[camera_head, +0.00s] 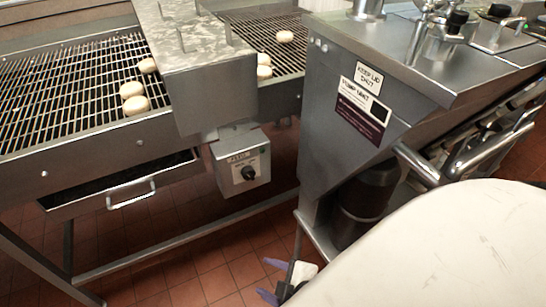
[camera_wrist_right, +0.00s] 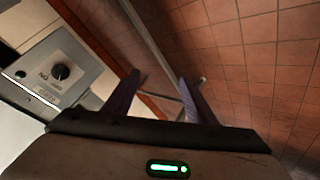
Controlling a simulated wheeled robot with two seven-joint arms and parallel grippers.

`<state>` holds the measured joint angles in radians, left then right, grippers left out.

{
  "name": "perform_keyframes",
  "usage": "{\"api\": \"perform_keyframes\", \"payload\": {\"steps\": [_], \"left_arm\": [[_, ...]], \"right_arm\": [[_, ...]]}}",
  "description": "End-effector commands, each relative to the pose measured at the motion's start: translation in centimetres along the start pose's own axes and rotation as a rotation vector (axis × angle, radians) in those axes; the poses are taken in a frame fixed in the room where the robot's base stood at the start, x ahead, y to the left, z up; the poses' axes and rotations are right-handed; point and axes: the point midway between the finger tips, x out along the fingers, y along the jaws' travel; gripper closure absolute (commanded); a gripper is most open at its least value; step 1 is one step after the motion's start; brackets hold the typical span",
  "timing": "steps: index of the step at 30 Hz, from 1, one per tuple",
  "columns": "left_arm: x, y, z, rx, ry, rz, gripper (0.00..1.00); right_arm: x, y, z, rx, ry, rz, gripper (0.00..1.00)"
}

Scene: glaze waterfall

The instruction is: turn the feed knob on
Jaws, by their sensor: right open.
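The feed knob (camera_head: 248,172) is a small black round knob on the front of a grey control box (camera_head: 228,165). The box hangs under the metal hood over the conveyor. In the right wrist view the knob (camera_wrist_right: 60,71) shows at the left, on the box's pale face with a printed label. My right gripper (camera_head: 272,280) is low at the bottom of the head view, below and a little right of the knob, apart from it. Its two purple fingers (camera_wrist_right: 159,80) are spread with nothing between them. My left gripper is not in view.
A wire-grid conveyor (camera_head: 60,95) carries several pale round pieces. A drawer with a handle (camera_head: 131,196) sits below it. A steel pump unit (camera_head: 340,135) with warning labels stands right of the box. A frame bar (camera_head: 170,240) crosses low. Tiled floor is open below.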

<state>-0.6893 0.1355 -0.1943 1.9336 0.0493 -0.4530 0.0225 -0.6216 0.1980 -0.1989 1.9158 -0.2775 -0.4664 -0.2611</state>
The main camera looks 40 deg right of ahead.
Motion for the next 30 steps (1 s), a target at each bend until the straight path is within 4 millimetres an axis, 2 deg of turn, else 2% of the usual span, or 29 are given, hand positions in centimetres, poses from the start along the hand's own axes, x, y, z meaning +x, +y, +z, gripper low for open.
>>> {"api": "perform_keyframes", "payload": {"steps": [1, 4, 6, 9, 12, 15, 18, 23, 30], "left_arm": [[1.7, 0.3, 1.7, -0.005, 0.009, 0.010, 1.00], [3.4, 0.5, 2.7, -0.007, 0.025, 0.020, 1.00], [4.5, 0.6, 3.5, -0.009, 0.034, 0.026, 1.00], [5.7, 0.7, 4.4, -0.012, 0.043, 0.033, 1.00], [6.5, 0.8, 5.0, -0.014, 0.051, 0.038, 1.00], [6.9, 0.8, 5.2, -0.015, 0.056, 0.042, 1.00], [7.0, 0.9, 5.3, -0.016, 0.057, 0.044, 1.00], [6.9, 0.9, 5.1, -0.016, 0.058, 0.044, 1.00], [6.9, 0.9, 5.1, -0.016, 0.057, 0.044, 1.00]], "right_arm": [[2.7, 1.2, 1.6, -0.228, -0.007, 0.071, 0.49], [5.1, 5.6, 2.4, -0.736, -0.064, 0.235, 0.49], [6.0, 8.7, 2.2, -1.074, -0.136, 0.353, 0.49], [6.5, 12.4, 1.3, -1.492, -0.270, 0.506, 0.49], [6.4, 15.0, 0.0, -1.805, -0.413, 0.627, 0.49], [5.9, 16.6, -1.2, -2.005, -0.531, 0.706, 0.49], [5.5, 17.5, -2.0, -2.106, -0.602, 0.747, 0.49], [6.2, 18.8, -2.9, -2.139, -0.626, 0.761, 0.49], [9.4, 21.6, -4.2, -2.136, -0.624, 0.759, 0.49]]}}
